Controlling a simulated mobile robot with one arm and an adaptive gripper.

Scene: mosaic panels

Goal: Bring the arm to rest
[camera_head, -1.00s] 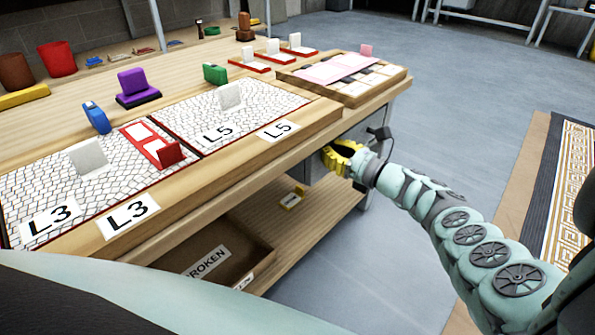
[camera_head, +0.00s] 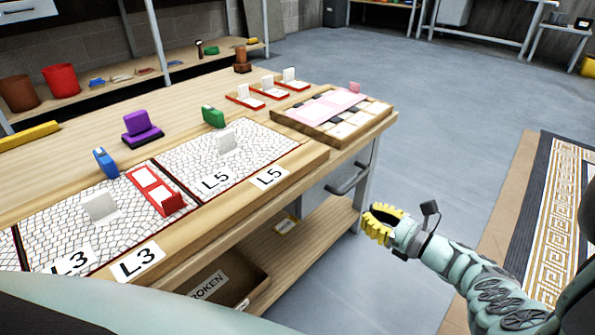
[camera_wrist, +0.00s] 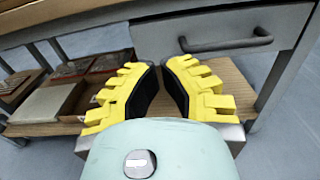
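My gripper (camera_head: 388,220) has yellow toothed fingers with black inner pads. In the head view it hangs in the air just right of the workbench (camera_head: 235,235), below the tabletop's level. In the wrist view the gripper (camera_wrist: 160,66) points at the bench's drawer and lower shelf. Its fingertips lean close together with a narrow gap between them. Nothing shows between the fingers. My arm reaches in from the lower right of the head view.
The bench holds mosaic panels (camera_head: 85,225), a pink-topped board (camera_head: 350,125) and several small stamps. A drawer handle (camera_head: 348,178) faces the gripper. A box (camera_head: 255,283) sits on the lower shelf. Open floor (camera_head: 450,140) and a patterned rug (camera_head: 560,220) lie to the right.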

